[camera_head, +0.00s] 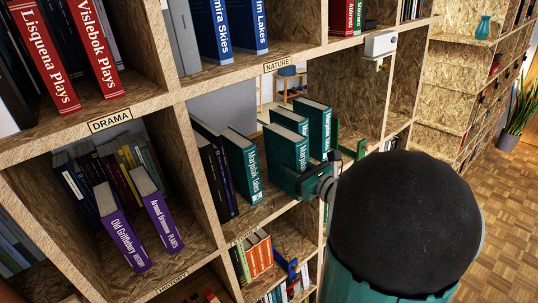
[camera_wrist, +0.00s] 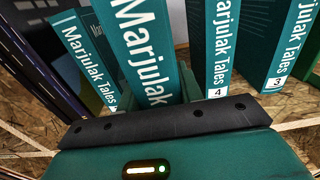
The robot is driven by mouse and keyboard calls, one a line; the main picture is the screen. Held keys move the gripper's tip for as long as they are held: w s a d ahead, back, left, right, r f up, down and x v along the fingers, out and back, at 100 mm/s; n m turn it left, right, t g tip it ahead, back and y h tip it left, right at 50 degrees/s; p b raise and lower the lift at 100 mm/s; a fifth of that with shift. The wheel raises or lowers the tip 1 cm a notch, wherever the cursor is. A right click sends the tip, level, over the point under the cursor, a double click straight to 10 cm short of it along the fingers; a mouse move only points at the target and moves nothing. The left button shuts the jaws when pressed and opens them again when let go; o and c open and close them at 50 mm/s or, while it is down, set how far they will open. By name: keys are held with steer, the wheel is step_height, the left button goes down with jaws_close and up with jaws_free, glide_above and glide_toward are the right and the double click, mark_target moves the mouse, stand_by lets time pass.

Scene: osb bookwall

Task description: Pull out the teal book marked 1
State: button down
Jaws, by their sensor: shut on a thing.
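Several teal "Marjulak Tales" books stand upright in the open middle compartment. My gripper (camera_head: 318,185) is shut on one of them, the gripped teal book (camera_head: 284,158), low on its spine. That book stands further forward than its neighbours. In the wrist view the gripped book (camera_wrist: 147,45) rises large behind my gripper's dark edge, which hides the low end of its spine, so its number does not show. Left of it is another teal book (camera_wrist: 82,55), its number also hidden. To the right are the teal book marked 4 (camera_wrist: 221,45) and the one marked 3 (camera_wrist: 292,45).
Dark books (camera_head: 214,175) stand left of the teal ones. A green bookend (camera_head: 352,145) stands to their right. The osb shelf edge (camera_head: 275,205) runs below, with purple books (camera_head: 160,222) in the compartment to the left. The wooden floor (camera_head: 495,235) at right is open.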

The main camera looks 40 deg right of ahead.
steer(key=s, duration=1.1)
steer(key=shift+s+d, duration=0.15)
steer(key=shift+s, duration=0.25)
